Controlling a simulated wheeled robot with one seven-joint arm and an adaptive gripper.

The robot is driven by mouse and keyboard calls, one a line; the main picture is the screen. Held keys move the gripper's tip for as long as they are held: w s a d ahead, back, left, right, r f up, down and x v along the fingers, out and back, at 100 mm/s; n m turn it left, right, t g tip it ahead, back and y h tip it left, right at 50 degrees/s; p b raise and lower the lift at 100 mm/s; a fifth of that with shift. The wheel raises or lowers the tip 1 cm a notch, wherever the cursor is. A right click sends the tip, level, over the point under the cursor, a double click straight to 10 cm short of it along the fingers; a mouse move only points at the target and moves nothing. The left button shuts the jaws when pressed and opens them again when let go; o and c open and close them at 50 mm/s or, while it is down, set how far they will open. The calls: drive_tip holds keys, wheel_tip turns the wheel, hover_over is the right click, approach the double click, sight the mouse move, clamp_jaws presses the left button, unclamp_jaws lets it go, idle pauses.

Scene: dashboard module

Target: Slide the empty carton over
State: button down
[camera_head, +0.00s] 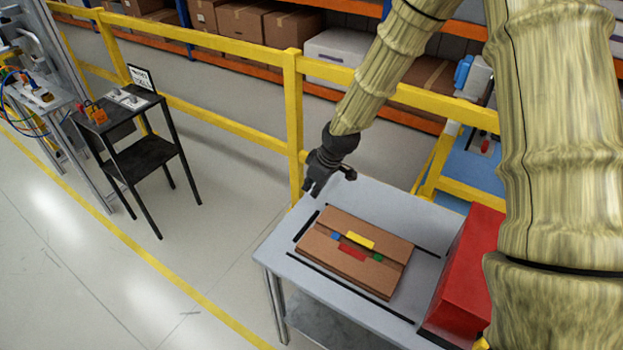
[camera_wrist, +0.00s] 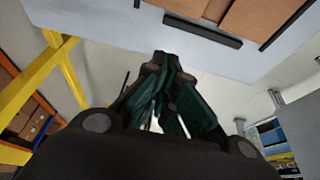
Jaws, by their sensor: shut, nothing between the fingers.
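The brown carton (camera_head: 331,251) lies flat on the grey table (camera_head: 284,254), between black strips marked on the top. Yellow, red, blue and green patches show on its upper face. Whether it is empty cannot be seen. My gripper (camera_head: 309,190) is shut and empty, above the table's far left corner, behind and to the left of the carton and apart from it. In the wrist view, my gripper (camera_wrist: 162,62) shows its fingers together, with part of the carton (camera_wrist: 262,18) at the top right.
A red box (camera_head: 466,270) stands at the table's right side. A yellow railing (camera_head: 293,120) runs close behind the table. A small black stand (camera_head: 146,155) is at the left, with open floor between it and the table.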

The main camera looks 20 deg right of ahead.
drive_tip(key=x, duration=0.3)
drive_tip(key=w+p+x, duration=0.1)
drive_tip(key=x, duration=0.2)
drive_tip(key=shift+w+d+f, duration=0.1)
drive_tip(key=shift+w+f, duration=0.05)
drive_tip(key=shift+w, duration=0.15)
drive_tip(key=shift+w+f, duration=0.1)
drive_tip(key=shift+f, duration=0.25)
drive_tip(key=shift+f+p, duration=0.25)
drive_tip(key=shift+p, duration=0.1)
drive_tip(key=s, duration=0.1)
drive_tip(key=s+d+p, duration=0.1)
drive_tip(key=s+r, duration=0.1)
drive_tip(key=shift+s+d+p, duration=0.25)
drive_tip(key=shift+s+p, duration=0.1)
drive_tip(key=shift+w+d+f, duration=0.15)
drive_tip(key=shift+d+f, duration=0.1)
drive_tip(key=shift+f, duration=0.3)
drive_tip(key=shift+s+r, duration=0.15)
drive_tip(key=shift+s, duration=0.15)
